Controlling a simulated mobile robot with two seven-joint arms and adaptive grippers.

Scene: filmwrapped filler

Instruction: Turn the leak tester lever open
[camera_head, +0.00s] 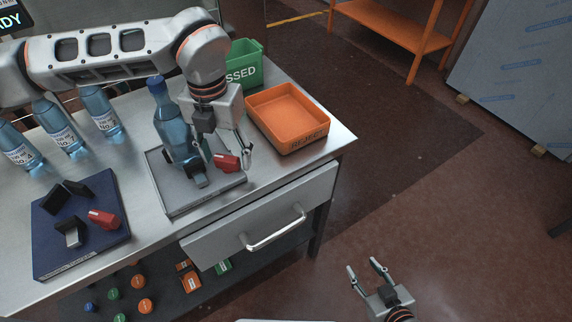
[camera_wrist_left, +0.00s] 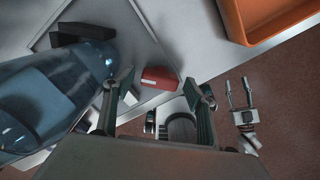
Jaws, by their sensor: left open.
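The leak tester seems to be the grey plate (camera_head: 172,205) on the table, with a blue bottle (camera_head: 168,118) standing in its dark holder; its label is too small to read. Its red lever (camera_head: 227,162) is at the plate's right side. My left gripper (camera_head: 229,155) is open over this lever, with one finger to either side. In the left wrist view the red lever (camera_wrist_left: 160,77) shows between the two fingertips; I cannot tell whether they touch it. My right gripper (camera_head: 368,270) is open and empty over the floor.
A dark blue fixture (camera_head: 85,250) with another red lever (camera_head: 103,218) stands to the left. Several bottles (camera_head: 62,128) stand behind it. An orange bin (camera_head: 290,118) and a green bin (camera_head: 243,66) are close to the left gripper. A drawer handle (camera_head: 275,230) sticks out in front.

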